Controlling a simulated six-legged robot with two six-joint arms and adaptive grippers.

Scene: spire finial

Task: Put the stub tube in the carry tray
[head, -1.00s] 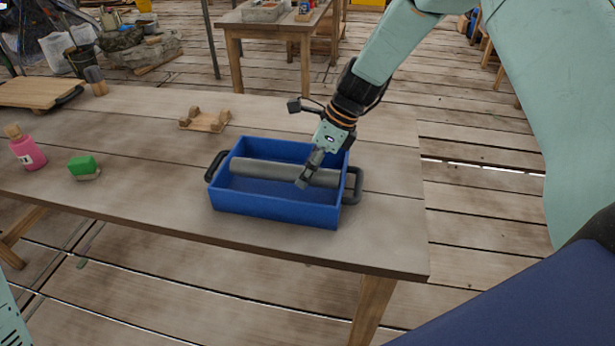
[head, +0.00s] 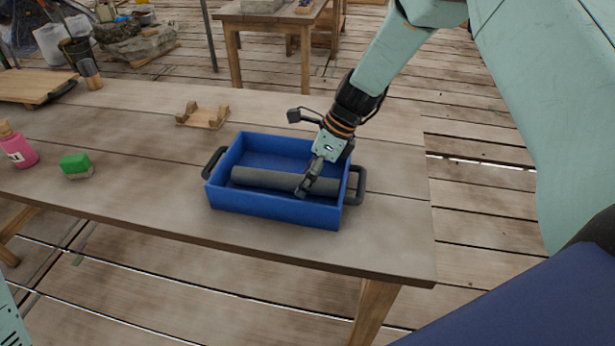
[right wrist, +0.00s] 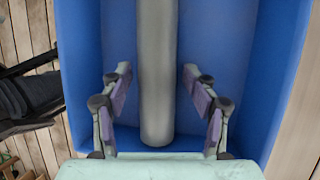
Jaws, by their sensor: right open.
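The stub tube (head: 265,180) is a grey cylinder lying lengthwise inside the blue carry tray (head: 270,208), near its front wall. The tray has dark handles at both ends and stands on the wooden table. My right gripper (head: 303,190) is over the tube's right part, inside the tray's outline. In the right wrist view the tube (right wrist: 157,75) runs between the two spread fingers, with a gap on each side; the right gripper (right wrist: 158,90) is open. The blue tray (right wrist: 225,45) surrounds it there. My left gripper is not in view.
A small wooden cradle (head: 203,117) stands behind the tray. A green-topped block (head: 76,164) and a pink bottle (head: 18,148) stand at the left. A wooden board (head: 35,86) lies at the far left. The table right of the tray is clear up to its edge.

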